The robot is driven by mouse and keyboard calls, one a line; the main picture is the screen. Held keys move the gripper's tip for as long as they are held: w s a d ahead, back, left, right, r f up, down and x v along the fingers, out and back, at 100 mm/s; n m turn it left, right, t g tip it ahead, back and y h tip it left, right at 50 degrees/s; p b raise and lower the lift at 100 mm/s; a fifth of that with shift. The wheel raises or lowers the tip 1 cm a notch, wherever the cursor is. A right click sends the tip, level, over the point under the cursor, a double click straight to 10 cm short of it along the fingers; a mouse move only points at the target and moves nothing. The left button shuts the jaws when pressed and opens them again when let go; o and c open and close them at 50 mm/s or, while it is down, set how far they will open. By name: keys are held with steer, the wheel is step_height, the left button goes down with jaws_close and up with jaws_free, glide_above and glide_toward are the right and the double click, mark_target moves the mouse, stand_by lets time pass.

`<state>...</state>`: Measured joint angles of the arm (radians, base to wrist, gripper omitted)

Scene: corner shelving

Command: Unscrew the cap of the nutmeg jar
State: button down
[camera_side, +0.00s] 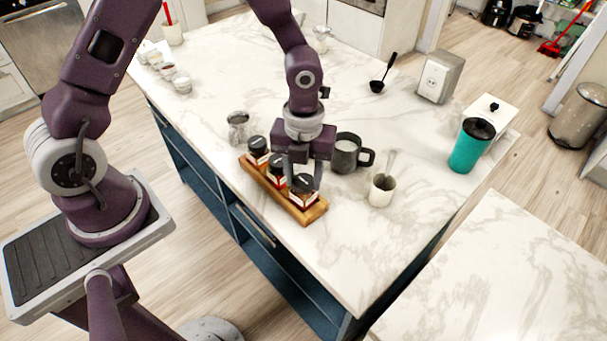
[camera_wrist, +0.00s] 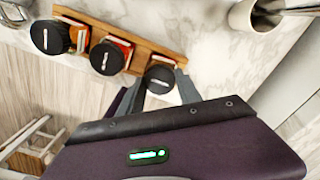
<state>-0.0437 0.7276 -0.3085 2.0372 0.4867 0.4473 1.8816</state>
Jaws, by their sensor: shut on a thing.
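Three spice jars with black caps stand in a row in a wooden rack on the marble counter. The labels are too small to read, so I cannot tell which is nutmeg. My gripper (camera_side: 304,178) points down at the jar at the right, near end of the rack (camera_side: 315,215). Its fingers are shut on this jar's black cap (camera_wrist: 160,79), one on each side. The jar (camera_side: 302,193) stands upright in the rack. The middle jar (camera_side: 276,172) and the far jar (camera_side: 257,152) also have their caps on.
A dark mug (camera_side: 345,155) stands close behind my gripper. A white cup with a utensil (camera_side: 381,192) stands to its right. A glass (camera_side: 237,128) is left of the rack. A teal tumbler (camera_side: 467,152) stands farther right. The counter's near edge runs close beside the rack.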

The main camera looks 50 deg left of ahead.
mark_target(345, 233)
steer(key=n, duration=0.4)
steer(key=shift+n, duration=0.3)
steer(key=shift+r, duration=2.05)
steer(key=shift+d, duration=0.1)
steer(key=w+d+f+m, duration=0.2)
steer(key=d+m, duration=0.3)
steer(key=d, duration=0.5)
steer(key=f, duration=0.9)
steer(key=shift+d+f, duration=0.3)
steer(key=shift+d, duration=0.1)
steer(key=shift+f, duration=0.1)
steer(key=c, duration=0.8)
jaws_free()
steer(key=shift+c, duration=0.2)
